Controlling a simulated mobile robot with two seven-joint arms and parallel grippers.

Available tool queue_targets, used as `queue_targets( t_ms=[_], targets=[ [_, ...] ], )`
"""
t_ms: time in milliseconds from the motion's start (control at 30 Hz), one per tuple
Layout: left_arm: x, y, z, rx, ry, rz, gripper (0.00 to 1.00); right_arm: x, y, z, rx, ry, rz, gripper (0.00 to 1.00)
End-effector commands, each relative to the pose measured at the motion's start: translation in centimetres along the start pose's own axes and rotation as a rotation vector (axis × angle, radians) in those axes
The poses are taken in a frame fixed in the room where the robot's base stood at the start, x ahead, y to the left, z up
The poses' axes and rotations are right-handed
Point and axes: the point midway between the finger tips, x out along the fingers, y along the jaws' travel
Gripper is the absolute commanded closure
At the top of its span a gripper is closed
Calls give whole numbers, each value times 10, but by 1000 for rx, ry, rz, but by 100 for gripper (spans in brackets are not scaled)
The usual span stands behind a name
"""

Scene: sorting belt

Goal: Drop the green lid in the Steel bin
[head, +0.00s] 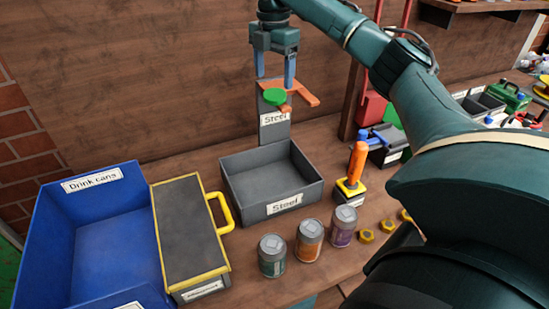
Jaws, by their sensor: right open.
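The green lid (275,97) is a small round disc, seen just below my right gripper (275,82), in front of the upright Steel sign. My right gripper is open, its blue fingers pointing down on either side above the lid. Orange pieces show at the finger ends beside the lid; I cannot tell whether they touch it. The Steel bin (288,207) is a grey open box, lower in the picture than the lid. Its visible floor is empty. My left gripper is out of view.
A blue Drink cans bin (38,222) and a black-topped, yellow-edged box (185,228) stand left. Three cans (310,240) stand in front of the Steel bin. An orange-handled tool (356,165) and several yellow nuts (388,226) are to its right.

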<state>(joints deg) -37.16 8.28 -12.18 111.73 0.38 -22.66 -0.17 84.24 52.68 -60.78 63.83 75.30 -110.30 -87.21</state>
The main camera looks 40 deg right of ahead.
Motion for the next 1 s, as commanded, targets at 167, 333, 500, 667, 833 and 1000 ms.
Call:
queue_targets(
  t_ms=[167, 333, 500, 667, 833, 1000],
  targets=[
    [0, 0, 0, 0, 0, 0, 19, 0, 0, 0, 0, 0, 0, 25],
    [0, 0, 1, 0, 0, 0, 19, -7, 1, 0, 1, 1, 4, 25],
    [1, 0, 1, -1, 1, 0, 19, -35, 1, 0, 1, 0, 5, 25],
    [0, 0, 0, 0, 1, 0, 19, -66, 1, 0, 0, -2, 4, 25],
    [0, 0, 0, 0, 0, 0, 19, -94, 1, 0, 1, -1, 4, 25],
    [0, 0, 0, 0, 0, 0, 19, -116, 0, 0, 1, -1, 2, 25]
  ],
)
